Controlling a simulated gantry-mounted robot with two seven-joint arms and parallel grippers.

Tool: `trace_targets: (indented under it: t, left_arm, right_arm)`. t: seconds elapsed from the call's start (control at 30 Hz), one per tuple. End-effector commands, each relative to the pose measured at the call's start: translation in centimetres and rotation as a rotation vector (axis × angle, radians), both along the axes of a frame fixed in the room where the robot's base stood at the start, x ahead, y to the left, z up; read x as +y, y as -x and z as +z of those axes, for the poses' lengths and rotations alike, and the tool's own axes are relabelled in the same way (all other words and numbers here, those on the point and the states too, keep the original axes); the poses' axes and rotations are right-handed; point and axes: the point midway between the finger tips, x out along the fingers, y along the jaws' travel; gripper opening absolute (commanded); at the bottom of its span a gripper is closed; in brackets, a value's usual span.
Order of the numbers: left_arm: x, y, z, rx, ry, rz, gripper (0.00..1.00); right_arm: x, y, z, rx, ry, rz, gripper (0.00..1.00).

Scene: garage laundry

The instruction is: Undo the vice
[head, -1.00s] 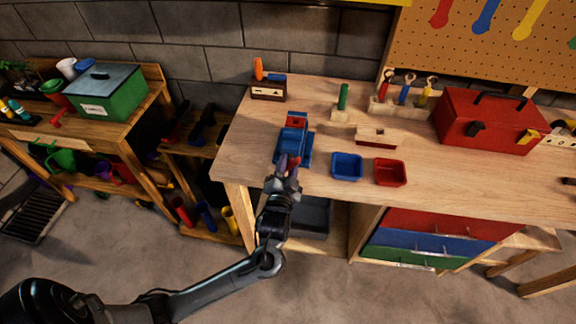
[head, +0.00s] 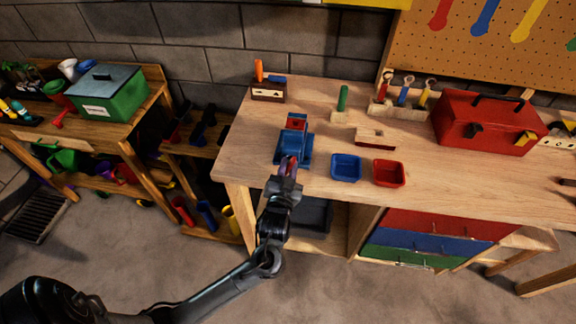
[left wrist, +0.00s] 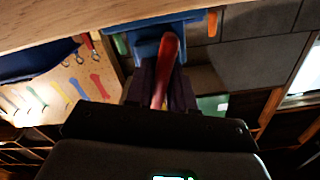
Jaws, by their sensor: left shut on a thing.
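The blue vice (head: 294,143) stands at the front left of the wooden workbench, with a red piece (head: 297,122) at its far end. In the left wrist view the vice (left wrist: 148,50) is blue and a red handle (left wrist: 168,52) comes from it toward my gripper. My left gripper (head: 289,170) is at the near side of the vice. Its fingers (left wrist: 163,88) are shut on the red handle, which lies between them. They cover part of the handle. My right gripper is in neither view.
A blue tray (head: 346,168) and a red tray (head: 389,174) stand right of the vice. A wooden block (head: 375,137), a green-handled tool (head: 343,97) and a red toolbox (head: 487,121) stand farther back. Bare benchtop lies around them.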

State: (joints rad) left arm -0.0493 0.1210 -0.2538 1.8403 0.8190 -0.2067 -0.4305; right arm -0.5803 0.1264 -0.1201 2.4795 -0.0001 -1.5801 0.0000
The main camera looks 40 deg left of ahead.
Motion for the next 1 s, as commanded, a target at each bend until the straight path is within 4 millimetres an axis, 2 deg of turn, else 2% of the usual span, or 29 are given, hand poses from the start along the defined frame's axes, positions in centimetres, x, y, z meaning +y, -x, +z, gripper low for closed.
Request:
trace_targets:
  t: [0.5,1.0]
  left_arm:
    - [0.05,0.00,-0.14,-0.226,0.385,0.003,0.00]
    - [0.09,-0.03,-0.19,-0.316,0.533,0.003,0.00]
  right_arm:
    - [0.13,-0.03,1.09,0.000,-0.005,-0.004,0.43]
    - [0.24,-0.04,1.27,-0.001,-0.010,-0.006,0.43]
